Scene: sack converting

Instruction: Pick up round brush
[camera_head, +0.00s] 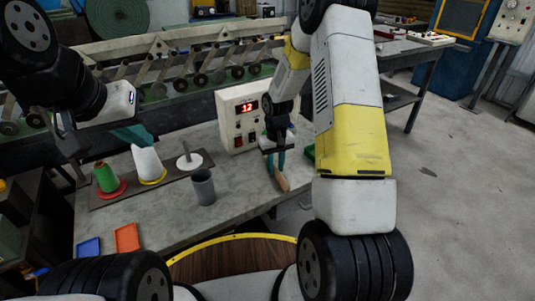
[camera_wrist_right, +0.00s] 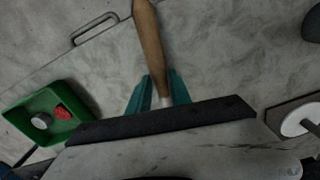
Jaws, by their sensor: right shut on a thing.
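The round brush shows as a wooden handle (camera_head: 283,183) below my right gripper (camera_head: 276,167) in the head view, near the table's right edge. In the right wrist view the handle (camera_wrist_right: 150,42) runs up from between the teal fingers of the right gripper (camera_wrist_right: 160,92), with a pale collar at its lower end. The fingers are shut on it. The bristles are hidden. My left gripper (camera_head: 130,136) is at the left, in front of the spools, seen side-on with one teal finger clear, so its opening cannot be judged.
The grey table (camera_head: 170,220) holds a white cone (camera_head: 148,164), a green cone (camera_head: 106,177), a grey cup (camera_head: 203,187), and blue (camera_head: 88,249) and orange (camera_head: 127,238) trays. A control box (camera_head: 238,115) stands behind the right gripper. A green bin (camera_wrist_right: 43,117) lies beside it.

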